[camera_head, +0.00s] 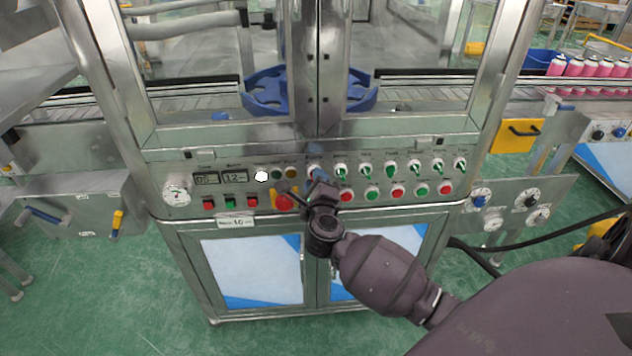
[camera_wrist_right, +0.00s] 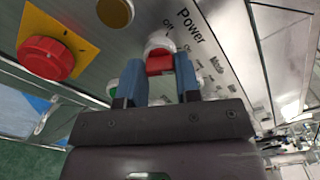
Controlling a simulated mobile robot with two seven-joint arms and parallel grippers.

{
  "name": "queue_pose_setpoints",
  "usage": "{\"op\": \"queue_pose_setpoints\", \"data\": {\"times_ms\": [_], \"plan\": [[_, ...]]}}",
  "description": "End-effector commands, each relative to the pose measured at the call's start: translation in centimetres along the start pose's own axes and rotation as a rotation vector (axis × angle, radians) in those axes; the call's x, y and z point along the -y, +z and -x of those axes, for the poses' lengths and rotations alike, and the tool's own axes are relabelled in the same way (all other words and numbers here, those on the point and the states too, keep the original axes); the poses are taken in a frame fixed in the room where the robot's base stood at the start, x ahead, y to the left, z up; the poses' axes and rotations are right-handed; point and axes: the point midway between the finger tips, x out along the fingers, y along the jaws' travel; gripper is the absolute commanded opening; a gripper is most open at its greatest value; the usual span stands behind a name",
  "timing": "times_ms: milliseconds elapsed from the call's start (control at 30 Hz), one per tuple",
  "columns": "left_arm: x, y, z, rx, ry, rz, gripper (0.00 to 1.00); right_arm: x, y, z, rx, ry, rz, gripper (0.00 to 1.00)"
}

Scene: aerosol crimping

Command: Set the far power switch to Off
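The power switch (camera_wrist_right: 160,63) has a red handle on a pale round base, with the printed words Power, on and off beside it in the right wrist view. In the head view my right gripper (camera_head: 318,182) is at the left end of the row of green-handled switches (camera_head: 391,167) and covers part of the panel there. In the right wrist view the two blue fingers of my right gripper (camera_wrist_right: 161,75) stand on either side of the red handle, close to it. I cannot tell whether they press on it. My left gripper is not in view.
A red emergency button (camera_head: 284,201) on a yellow plate is just left of my right gripper. Red and green push buttons (camera_head: 371,193) line the panel below the switches. Glass doors and a blue star wheel (camera_head: 262,92) are above. Pink cans (camera_head: 590,68) stand at the far right.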

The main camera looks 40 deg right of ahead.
Motion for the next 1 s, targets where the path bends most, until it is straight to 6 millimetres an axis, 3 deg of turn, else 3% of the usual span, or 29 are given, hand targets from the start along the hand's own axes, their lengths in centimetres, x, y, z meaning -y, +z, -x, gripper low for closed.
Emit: {"op": "queue_pose_setpoints", "data": {"times_ms": [33,167,367,567,700,1000], "plan": [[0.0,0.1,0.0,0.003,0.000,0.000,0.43,0.0,0.0,0.0,0.000,0.000,0.000,0.23],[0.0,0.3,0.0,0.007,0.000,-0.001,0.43,0.0,0.0,0.0,0.000,0.000,0.000,0.06],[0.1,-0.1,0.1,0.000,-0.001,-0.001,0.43,0.1,0.1,0.0,0.001,-0.001,0.014,0.06],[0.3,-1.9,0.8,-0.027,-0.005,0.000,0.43,0.5,0.3,0.0,0.000,-0.003,0.087,0.06],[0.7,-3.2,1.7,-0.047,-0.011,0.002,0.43,0.7,0.5,0.0,0.000,-0.002,0.181,0.06],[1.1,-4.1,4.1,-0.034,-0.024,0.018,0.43,0.6,0.4,0.1,-0.001,0.001,0.459,0.06]]}}
